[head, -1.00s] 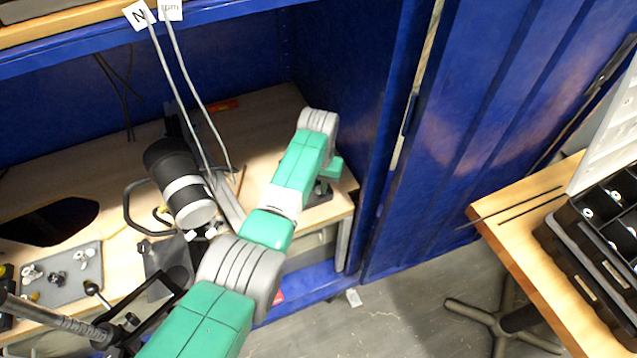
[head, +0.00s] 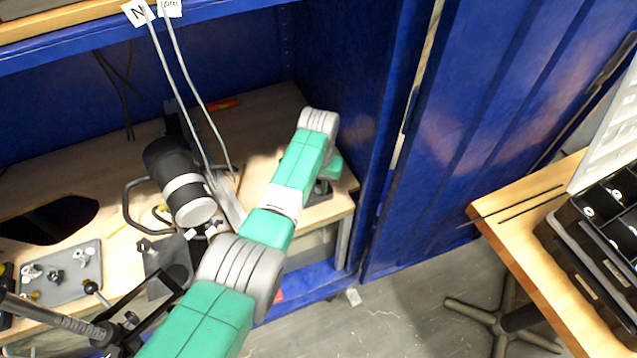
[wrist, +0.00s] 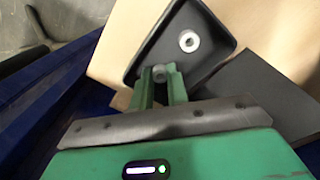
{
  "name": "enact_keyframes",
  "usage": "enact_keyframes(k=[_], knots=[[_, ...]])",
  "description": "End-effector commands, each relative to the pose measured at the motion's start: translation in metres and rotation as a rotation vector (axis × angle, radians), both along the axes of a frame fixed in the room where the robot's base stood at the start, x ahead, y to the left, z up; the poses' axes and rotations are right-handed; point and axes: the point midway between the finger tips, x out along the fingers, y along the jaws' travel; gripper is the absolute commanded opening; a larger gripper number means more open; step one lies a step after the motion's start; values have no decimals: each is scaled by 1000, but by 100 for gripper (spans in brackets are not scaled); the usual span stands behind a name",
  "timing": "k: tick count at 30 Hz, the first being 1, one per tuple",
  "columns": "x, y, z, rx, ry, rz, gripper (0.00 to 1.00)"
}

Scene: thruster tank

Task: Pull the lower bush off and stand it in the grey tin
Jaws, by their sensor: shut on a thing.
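A dark grey tin (wrist: 222,27) with a raised rim lies just beyond the fingers. The held bush shows against the tin's near side; I cannot tell if it touches the tin. A white ring-shaped piece (wrist: 188,41) with a dark hole is inside the tin. In the head view my arm hides most of the fingers and the held bush at the bench's right end.
A black and white thruster cylinder (head: 182,185) stands on the wooden bench (head: 262,115), left of my arm. Cables hang over it. A grey mat (head: 62,272) with small fittings lies at left. A blue cabinet wall (head: 345,110) closes off the bench's right side.

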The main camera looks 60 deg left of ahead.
Motion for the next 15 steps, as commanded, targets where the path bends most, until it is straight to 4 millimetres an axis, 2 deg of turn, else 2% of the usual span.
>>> enact_keyframes(k=[12, 13, 15], knots=[[0, 0, -1, 0, 0, 0, 5], [0, 0, -1, 0, 0, 0, 20], [0, 0, -1, 0, 0, 0, 34]])
